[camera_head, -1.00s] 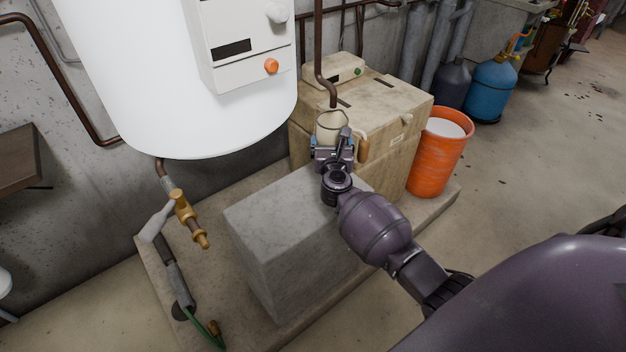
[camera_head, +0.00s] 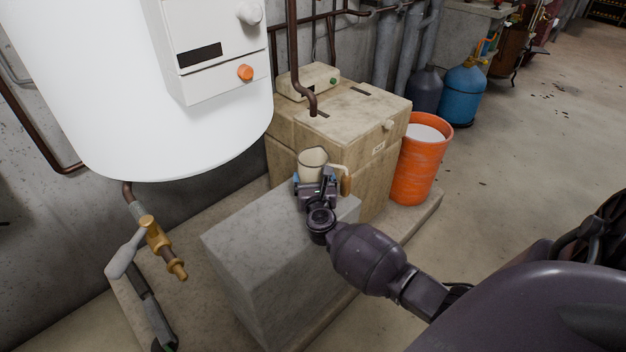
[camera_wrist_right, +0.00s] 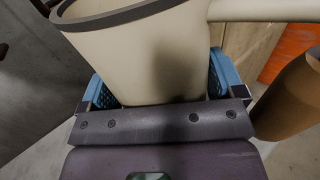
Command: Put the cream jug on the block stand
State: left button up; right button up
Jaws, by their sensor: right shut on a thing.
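The cream jug (camera_head: 312,160) has a dark rim and a brown grip on a cream arm at its right. It is upright at the far end of the grey block stand (camera_head: 250,232). My right gripper (camera_head: 317,182) is shut on the jug's body from the near side. In the right wrist view the jug (camera_wrist_right: 150,55) sits between the two blue finger pads. The gripper hides the jug's base, so I cannot tell whether it touches the block's top. My left gripper is not in view.
A beige box unit (camera_head: 350,125) stands close behind the block, with an orange bucket (camera_head: 418,160) to its right. A white tank (camera_head: 130,90) overhangs at the left. A brass valve (camera_head: 160,245) is left of the block. The block's near top is clear.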

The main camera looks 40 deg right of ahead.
jog(key=shift+f, duration=0.3)
jog(key=o, duration=0.9)
jog(key=shift+r, duration=0.1)
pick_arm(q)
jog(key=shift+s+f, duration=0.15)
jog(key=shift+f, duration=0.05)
pick_arm(e)
jog(key=shift+r, duration=0.1)
jog(key=shift+r, duration=0.25)
pick_arm(q)
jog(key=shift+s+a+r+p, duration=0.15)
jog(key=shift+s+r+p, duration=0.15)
jog(key=shift+p, duration=0.45)
pick_arm(e)
jog(key=v, duration=1.2)
jog(key=shift+f, duration=0.2)
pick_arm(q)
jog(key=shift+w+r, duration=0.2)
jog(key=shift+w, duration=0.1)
